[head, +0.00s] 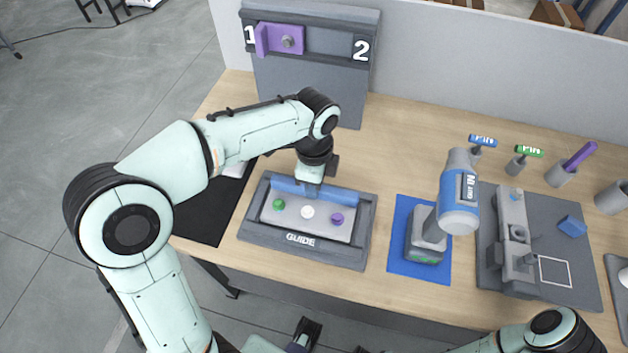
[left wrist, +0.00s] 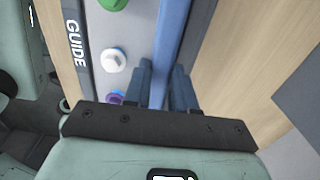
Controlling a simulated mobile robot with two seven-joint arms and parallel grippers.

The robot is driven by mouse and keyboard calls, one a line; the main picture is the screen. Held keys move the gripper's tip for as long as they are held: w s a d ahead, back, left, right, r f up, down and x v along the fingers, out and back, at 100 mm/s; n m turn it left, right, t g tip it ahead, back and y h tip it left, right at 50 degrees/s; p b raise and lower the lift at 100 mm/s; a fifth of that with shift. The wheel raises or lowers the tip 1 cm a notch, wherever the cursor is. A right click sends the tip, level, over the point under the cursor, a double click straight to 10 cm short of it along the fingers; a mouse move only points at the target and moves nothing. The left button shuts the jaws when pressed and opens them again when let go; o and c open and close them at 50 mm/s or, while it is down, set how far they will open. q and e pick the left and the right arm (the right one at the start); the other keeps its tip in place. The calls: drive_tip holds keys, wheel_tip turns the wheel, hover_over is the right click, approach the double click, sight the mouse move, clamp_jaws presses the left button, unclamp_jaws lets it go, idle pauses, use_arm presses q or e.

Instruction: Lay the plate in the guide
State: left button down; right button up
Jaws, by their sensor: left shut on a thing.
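The guide (head: 290,252) is a dark grey frame lettered GUIDE on the table's left part. Within its outline is a light grey plate (head: 288,220) with a green, a white and a purple knob and a blue strip (head: 283,185) along its back edge. I cannot tell whether the plate lies fully down. My left gripper (head: 308,183) points down at the back edge and is shut on the blue strip. In the left wrist view the fingers (left wrist: 165,80) straddle the strip (left wrist: 170,45).
A grey board (head: 310,85) marked 1 and 2 stands behind, with a purple piece (head: 280,39) in it. A blue-grey drill (head: 459,190) stands on a blue mat (head: 398,257) to the right. Further right are a grey fixture (head: 516,245) and tools in holders. A black mat (head: 205,220) lies left.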

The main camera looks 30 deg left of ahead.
use_arm(q)
drive_tip(key=shift+f, duration=0.35)
drive_tip(key=shift+f, duration=0.1)
idle(0.6)
drive_tip(key=shift+c, duration=1.9)
unclamp_jaws()
drive_tip(key=shift+s, duration=0.1)
drive_tip(key=shift+r+p, duration=0.85)
drive_tip(key=shift+r, duration=0.3)
